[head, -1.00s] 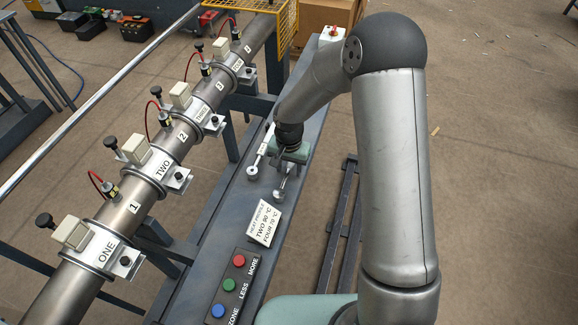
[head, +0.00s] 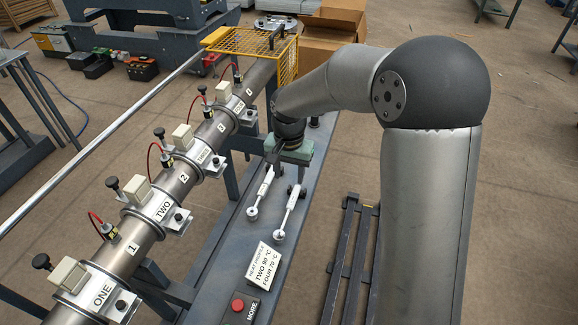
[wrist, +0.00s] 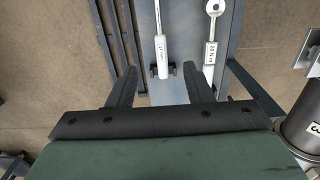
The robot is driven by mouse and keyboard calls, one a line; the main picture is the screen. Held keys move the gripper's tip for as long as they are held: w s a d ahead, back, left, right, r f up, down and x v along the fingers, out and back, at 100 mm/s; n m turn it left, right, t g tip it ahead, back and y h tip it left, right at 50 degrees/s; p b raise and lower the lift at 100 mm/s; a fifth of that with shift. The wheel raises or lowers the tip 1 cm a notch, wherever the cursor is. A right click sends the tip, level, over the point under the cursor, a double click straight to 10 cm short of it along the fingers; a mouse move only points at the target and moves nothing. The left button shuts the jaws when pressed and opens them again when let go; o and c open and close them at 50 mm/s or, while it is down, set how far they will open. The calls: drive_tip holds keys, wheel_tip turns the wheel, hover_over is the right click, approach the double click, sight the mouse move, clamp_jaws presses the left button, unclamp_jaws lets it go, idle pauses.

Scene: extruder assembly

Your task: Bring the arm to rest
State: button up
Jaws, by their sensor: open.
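My gripper (head: 284,163) hangs over the grey bench rail (head: 232,262) in the head view, below my bent arm. In the wrist view its two dark fingers (wrist: 160,72) stand wide apart with nothing held between them. Two white-handled wrench-like tools lie on the bench under and in front of it. One tool (head: 262,188) is on the left in the head view, and the other (head: 289,212) is on the right. In the wrist view both handles show, one (wrist: 161,48) between the fingers and one marked 20 Nm (wrist: 209,52) to the right.
The extruder barrel (head: 145,232) with labelled heater bands and red-wired sensors runs along the left. A yellow mesh guard (head: 287,62) and cardboard box (head: 335,22) stand behind. A heat profile card (head: 264,264) and red button (head: 238,305) are at the near bench.

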drive_tip(key=shift+r, duration=0.9)
drive_tip(key=s+d+r+n+p, duration=0.1)
drive_tip(key=s+d+r, duration=0.2)
drive_tip(key=s, duration=0.5)
drive_tip(key=s+d+r+n+p, duration=0.1)
drive_tip(key=s+d+r+p, duration=0.1)
drive_tip(key=s+d, duration=0.4)
drive_tip(key=s+d+r+n+p, duration=0.2)
drive_tip(key=s+d+r, duration=0.2)
drive_tip(key=s, duration=0.7)
drive_tip(key=shift+d+r, duration=0.2)
